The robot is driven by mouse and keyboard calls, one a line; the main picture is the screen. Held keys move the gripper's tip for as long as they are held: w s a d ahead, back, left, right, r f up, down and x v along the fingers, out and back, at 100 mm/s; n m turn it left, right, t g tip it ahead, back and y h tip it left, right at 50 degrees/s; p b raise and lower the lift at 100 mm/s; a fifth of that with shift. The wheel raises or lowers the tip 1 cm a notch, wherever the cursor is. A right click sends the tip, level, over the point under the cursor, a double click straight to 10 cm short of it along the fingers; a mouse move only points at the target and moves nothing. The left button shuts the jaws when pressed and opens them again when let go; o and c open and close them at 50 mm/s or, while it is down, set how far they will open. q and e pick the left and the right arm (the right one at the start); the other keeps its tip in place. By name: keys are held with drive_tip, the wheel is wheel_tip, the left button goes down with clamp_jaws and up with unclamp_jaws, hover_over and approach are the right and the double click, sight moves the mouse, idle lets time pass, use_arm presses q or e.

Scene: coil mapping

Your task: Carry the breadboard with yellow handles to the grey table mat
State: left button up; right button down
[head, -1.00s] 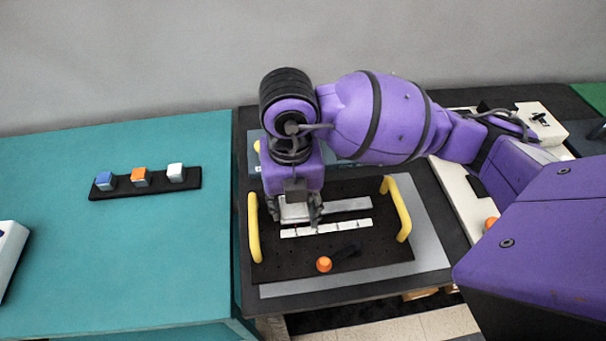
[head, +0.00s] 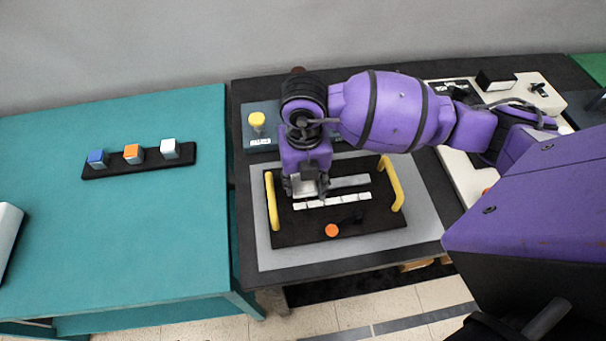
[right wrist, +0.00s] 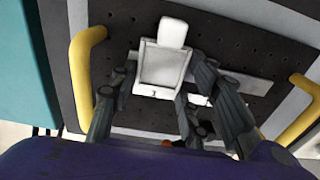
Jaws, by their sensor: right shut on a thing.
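The black breadboard (head: 290,232) with two yellow handles (head: 397,184) is over the grey table mat (head: 425,215), inside its visible edges. It looks level and at or very near the mat; I cannot tell if it touches. My right gripper (head: 307,190) is above the board between the handles, shut on a white block (right wrist: 163,65) on the board. The right wrist view shows a finger on each side of that block. The handles stand apart from the fingers, and part of the board is hidden by my arm. My left gripper is not in view.
The dark table (head: 240,190) carries a yellow button (head: 257,120) behind the mat and a white device (head: 465,170) at right. A teal table (head: 130,240) on the left holds a black strip (head: 108,170) with blue, orange and white buttons.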

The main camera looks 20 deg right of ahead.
drive_tip(key=shift+w+r, duration=0.1)
drive_tip(key=c, duration=1)
unclamp_jaws()
wheel_tip(320, 180, up, 12)
drive_tip(key=shift+p, duration=0.35)
